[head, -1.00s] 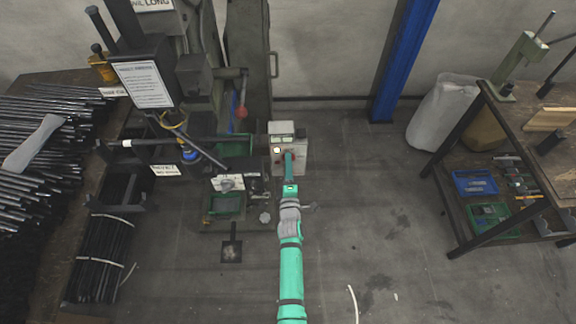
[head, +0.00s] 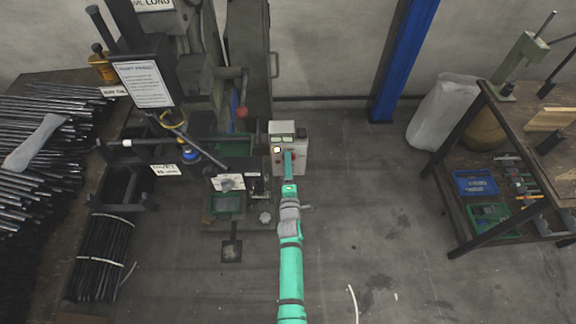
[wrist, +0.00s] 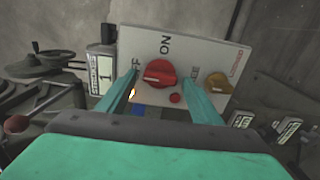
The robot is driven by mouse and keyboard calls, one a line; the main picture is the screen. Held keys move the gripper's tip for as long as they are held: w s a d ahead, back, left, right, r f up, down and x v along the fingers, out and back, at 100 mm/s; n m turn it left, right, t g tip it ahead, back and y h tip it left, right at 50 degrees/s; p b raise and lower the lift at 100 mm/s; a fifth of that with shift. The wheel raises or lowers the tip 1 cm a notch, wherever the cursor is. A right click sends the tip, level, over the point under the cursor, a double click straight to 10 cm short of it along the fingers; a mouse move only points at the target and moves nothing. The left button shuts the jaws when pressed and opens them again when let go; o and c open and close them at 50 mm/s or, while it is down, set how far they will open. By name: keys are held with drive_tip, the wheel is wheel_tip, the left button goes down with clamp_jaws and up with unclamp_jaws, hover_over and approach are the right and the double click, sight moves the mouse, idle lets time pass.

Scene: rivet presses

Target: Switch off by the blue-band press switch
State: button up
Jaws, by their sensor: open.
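The switch panel (wrist: 198,55) is a pale plate with a red rotary knob (wrist: 160,73) marked ON above; an OFF label at its left is partly covered. A small blue patch (wrist: 146,111) shows below the knob, between my fingers. My gripper (wrist: 158,82) is open, with one teal finger on each side of the red knob; I cannot tell whether they touch it. In the head view my gripper (head: 289,157) reaches the front of the pale control box (head: 300,158), and hides the knob there. A lit lamp (head: 277,150) shows on the box.
A yellow knob (wrist: 218,83) and a small red button (wrist: 175,98) sit beside the red knob. A handwheel (wrist: 42,62) is at the left. The press (head: 150,75) stands left of the box; a workbench (head: 540,120) stands right.

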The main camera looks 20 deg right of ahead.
drive_tip(key=v, duration=1)
drive_tip(key=shift+s, duration=0.4)
drive_tip(key=shift+a, duration=0.15)
drive_tip(key=s+a+r+m+g+y, duration=0.1)
drive_tip(key=s+a+m, duration=0.4)
drive_tip(key=s, duration=0.5)
drive_tip(key=s+a+r+m+y, duration=0.1)
drive_tip(key=s+a+m+y, duration=0.1)
drive_tip(key=s+a, duration=0.65)
drive_tip(key=s+a+r+m+g+y, duration=0.1)
drive_tip(key=s+a+r+m+y, duration=0.1)
drive_tip(key=s+r+m, duration=0.6)
drive_tip(key=s+r, duration=0.4)
drive_tip(key=s, duration=0.4)
drive_tip(key=shift+s+a+r, duration=0.25)
drive_tip(key=shift+r, duration=0.05)
